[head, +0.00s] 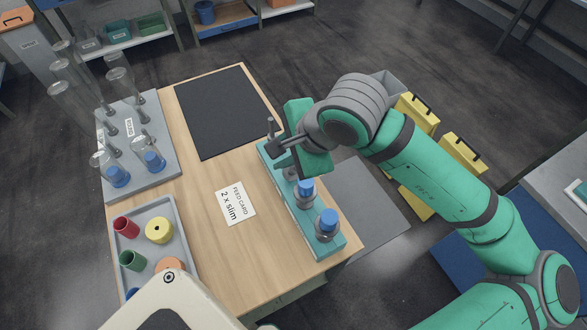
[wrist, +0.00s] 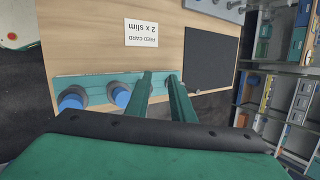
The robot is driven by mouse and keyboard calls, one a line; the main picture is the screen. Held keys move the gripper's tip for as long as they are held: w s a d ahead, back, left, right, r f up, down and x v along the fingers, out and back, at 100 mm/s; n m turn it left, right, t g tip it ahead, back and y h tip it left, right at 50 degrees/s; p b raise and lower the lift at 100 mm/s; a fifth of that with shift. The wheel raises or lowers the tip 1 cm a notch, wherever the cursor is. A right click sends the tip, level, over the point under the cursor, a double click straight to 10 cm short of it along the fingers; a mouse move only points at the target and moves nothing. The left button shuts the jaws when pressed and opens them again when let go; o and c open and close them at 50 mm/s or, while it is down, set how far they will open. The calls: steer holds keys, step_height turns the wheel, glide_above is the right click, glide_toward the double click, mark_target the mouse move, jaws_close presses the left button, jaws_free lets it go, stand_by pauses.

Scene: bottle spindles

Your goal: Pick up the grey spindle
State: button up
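A dark grey spindle with a thin upright post (head: 270,128) stands at the far end of the teal rack (head: 318,250), close beside my gripper. My gripper (head: 290,160) is over that end of the rack, with its body hiding part of it. In the wrist view my two teal fingers (wrist: 160,90) are apart, and they reach over the rack (wrist: 97,81). I see no spindle clearly gripped between them. The fingers hide much of that end. Two blue-topped spindles stand on the near part of the rack, one in the middle (head: 305,188) and one at the near end (head: 327,220).
A feed card (head: 235,203) reading "2 x slim" lies on the wooden table. A black mat (head: 222,110) lies behind it. A grey rack with clear bottles (head: 110,185) stands at left. A grey tray (head: 176,220) holds coloured pieces. Yellow cases (head: 460,155) stand at right.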

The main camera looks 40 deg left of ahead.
steer(key=w+d+f+t+h, duration=0.1)
steer(key=w+d+t+h, duration=0.1)
steer(key=w+d, duration=0.2)
glide_toward(294, 169)
steer(key=x, duration=0.6)
steer(key=shift+w+f, duration=0.25)
steer(key=shift+w, duration=0.15)
jaws_close()
stand_by(1.1)
